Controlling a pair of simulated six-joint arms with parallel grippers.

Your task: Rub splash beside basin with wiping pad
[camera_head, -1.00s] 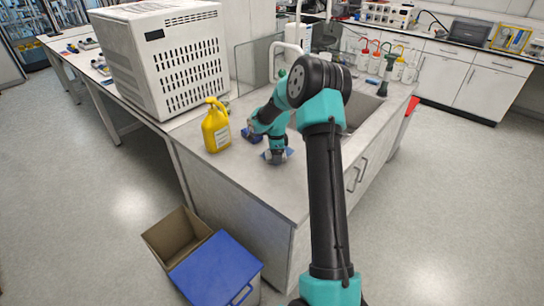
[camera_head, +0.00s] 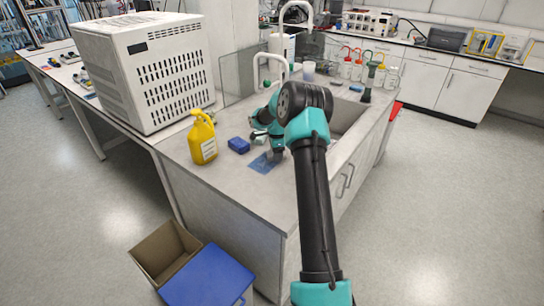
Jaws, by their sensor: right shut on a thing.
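My right gripper (camera_head: 272,155) is low over the counter beside the basin, shut on what seems to be the wiping pad (camera_head: 261,166), a small pale piece. The pad is small and partly hidden by the gripper. The splash (camera_head: 258,160) is a flat blue patch on the counter, at and under the pad, to the left of the gripper. The basin (camera_head: 349,116) is sunk in the counter to the right, partly hidden by my right arm. My left gripper is not in view.
A faucet (camera_head: 268,68) rises by the basin. An open brown bin (camera_head: 165,250) is on the floor.

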